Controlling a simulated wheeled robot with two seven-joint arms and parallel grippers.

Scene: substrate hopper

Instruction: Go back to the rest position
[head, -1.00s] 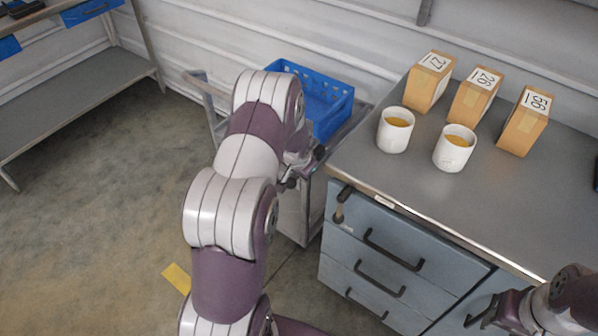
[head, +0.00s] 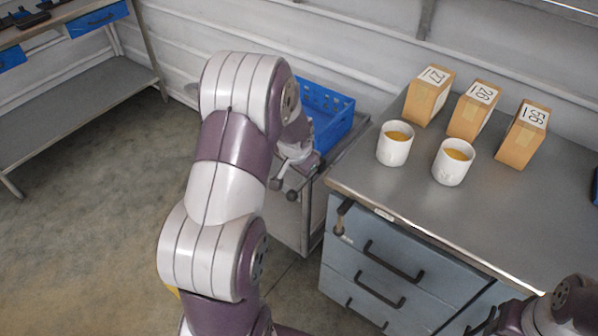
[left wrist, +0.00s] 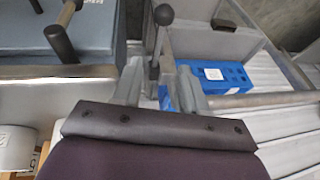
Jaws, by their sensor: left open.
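My left arm crosses the middle of the head view. Its left gripper (head: 293,174) hangs beside the left end of the grey bench, in front of the trolley, partly hidden by my own wrist. In the left wrist view the left gripper (left wrist: 161,88) has its two grey fingers apart. A rod with a dark ball knob (left wrist: 163,14) shows beyond the fingers; I cannot tell its distance from them. I see nothing held. My right arm shows at the lower right corner of the head view, but its gripper fingers are not visible.
The bench (head: 380,190) carries two white cups (head: 395,150) and (head: 447,170), and three numbered cartons (head: 428,98), (head: 472,112) and (head: 522,140). A blue crate (head: 335,112) sits on the trolley (head: 314,205). Drawer handles (head: 393,262) project from the bench. The left floor is open.

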